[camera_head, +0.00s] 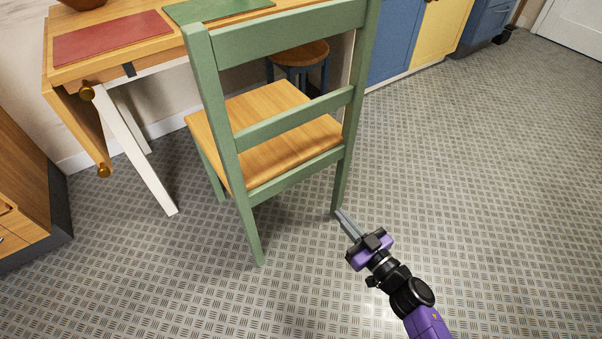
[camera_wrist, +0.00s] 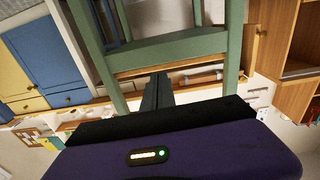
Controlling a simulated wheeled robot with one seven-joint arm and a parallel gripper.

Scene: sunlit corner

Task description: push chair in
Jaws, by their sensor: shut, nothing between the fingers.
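The green chair (camera_head: 285,180) with a wooden seat stands at the wooden table (camera_head: 100,15), its back toward me. Its seat front lies near or under the table edge; exactly how far is hard to tell. My gripper (camera_head: 341,213) is low, beside the foot of the chair's right rear leg, with its fingers shut and empty. Whether they touch the leg is unclear. In the wrist view the chair's green frame (camera_wrist: 175,46) spans the picture beyond my shut fingers (camera_wrist: 158,80).
A round wooden stool (camera_head: 303,54) stands behind the chair, partly hidden. A white slanted table leg (camera_head: 135,155) is left of the chair. A wooden cabinet (camera_head: 25,190) is at far left, blue and yellow cabinets (camera_head: 395,40) at the back. The floor at right is clear.

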